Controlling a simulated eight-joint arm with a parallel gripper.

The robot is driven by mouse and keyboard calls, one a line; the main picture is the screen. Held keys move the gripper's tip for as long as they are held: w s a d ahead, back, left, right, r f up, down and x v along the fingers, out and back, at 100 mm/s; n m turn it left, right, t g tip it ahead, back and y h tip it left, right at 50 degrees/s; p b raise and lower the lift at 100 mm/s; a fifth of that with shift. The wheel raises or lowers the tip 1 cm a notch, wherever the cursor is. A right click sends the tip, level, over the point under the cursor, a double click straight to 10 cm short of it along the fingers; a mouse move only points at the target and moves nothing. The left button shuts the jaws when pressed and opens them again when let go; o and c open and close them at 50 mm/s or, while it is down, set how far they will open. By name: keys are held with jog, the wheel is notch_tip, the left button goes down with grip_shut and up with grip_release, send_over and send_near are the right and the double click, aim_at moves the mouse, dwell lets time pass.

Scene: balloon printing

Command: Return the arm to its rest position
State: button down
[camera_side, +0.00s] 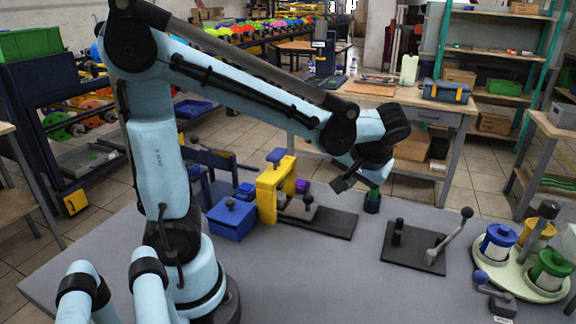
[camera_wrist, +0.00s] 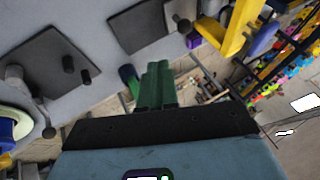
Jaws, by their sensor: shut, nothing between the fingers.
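My gripper (camera_side: 376,188) hangs over the grey table (camera_side: 320,285) in the side view, below the light-blue arm that reaches to the right. Its green fingers (camera_wrist: 157,84) are shut together and empty in the wrist view. A small dark blue pot (camera_side: 371,205) stands on the table right below the fingertips in the side view. In the wrist view the pot (camera_wrist: 127,73) shows just left of the fingers. I cannot tell whether the fingertips touch it.
A yellow frame (camera_side: 268,196) and a blue box (camera_side: 231,220) stand left of the gripper. A black plate (camera_side: 405,262) with a lever (camera_side: 448,236) lies to the right. A pale tray (camera_side: 510,270) with lidded pots is at the far right. The table's front middle is clear.

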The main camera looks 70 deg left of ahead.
jog(key=s+d+m+t+h, duration=0.4)
jog(key=d+m+t+h, duration=0.2)
jog(key=m, duration=0.1)
jog(key=shift+s+d+f+m+h, duration=0.15)
jog(key=shift+d+f+m+h, duration=0.15)
jog(key=shift+f+m+h, duration=0.1)
